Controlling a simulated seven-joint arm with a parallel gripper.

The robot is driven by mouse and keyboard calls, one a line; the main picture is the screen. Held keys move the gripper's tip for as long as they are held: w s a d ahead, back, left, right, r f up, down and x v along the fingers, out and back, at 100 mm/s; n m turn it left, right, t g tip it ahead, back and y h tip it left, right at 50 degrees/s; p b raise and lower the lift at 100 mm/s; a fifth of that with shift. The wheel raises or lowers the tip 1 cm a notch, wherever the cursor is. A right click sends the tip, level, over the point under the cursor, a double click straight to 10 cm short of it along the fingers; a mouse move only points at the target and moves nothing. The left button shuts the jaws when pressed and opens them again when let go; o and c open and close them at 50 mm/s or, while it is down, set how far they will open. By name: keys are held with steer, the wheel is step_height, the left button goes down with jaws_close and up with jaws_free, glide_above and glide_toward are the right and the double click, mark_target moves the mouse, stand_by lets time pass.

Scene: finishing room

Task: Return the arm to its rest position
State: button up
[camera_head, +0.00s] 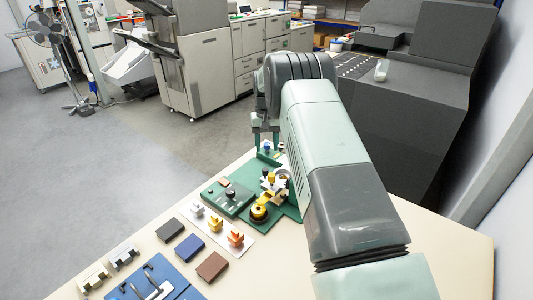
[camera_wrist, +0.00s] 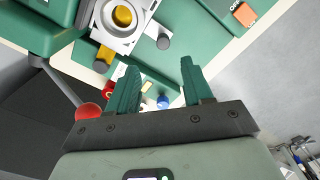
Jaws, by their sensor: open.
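My gripper (camera_head: 266,136) hangs at the far edge of the bench, with my arm reaching from the front right. In the wrist view its two green fingers (camera_wrist: 158,72) are spread apart with nothing held between them. A green fixture board (camera_head: 292,210) lies near the gripper. In the wrist view a white square block (camera_wrist: 140,18) with a yellow round top (camera_wrist: 122,16) is beyond the left finger. A small blue knob (camera_wrist: 163,102) shows between the fingers, and a red part (camera_wrist: 107,89) is partly hidden by the left finger. My arm hides part of the bench.
The cream bench (camera_head: 440,245) also carries a green plate (camera_head: 228,196), a white strip with small parts (camera_head: 215,226), coloured blocks (camera_head: 190,247) and a blue tool tray (camera_head: 150,285). A dark machine (camera_head: 430,110) stands behind right. Grey floor (camera_head: 120,170) is open at left.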

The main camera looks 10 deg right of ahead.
steer(key=shift+r, duration=0.25)
steer(key=s+r+t, duration=0.1)
steer(key=s+r, duration=0.7)
steer(key=r, duration=0.6)
steer(key=s+r+t, duration=0.2)
steer(key=s+r, duration=0.6)
steer(key=r, duration=0.5)
steer(key=s+d+r+t, duration=0.1)
steer(key=s+r, duration=0.2)
steer(key=s, duration=0.5)
steer(key=s+r, duration=0.3)
steer(key=s, duration=0.4)
steer(key=s+f+t, duration=0.1)
steer(key=s+f, duration=0.3)
steer(key=s, duration=1)
steer(key=shift+s+d+f+t, duration=0.15)
steer(key=shift+s+d+t, duration=0.1)
steer(key=shift+d+t, duration=0.05)
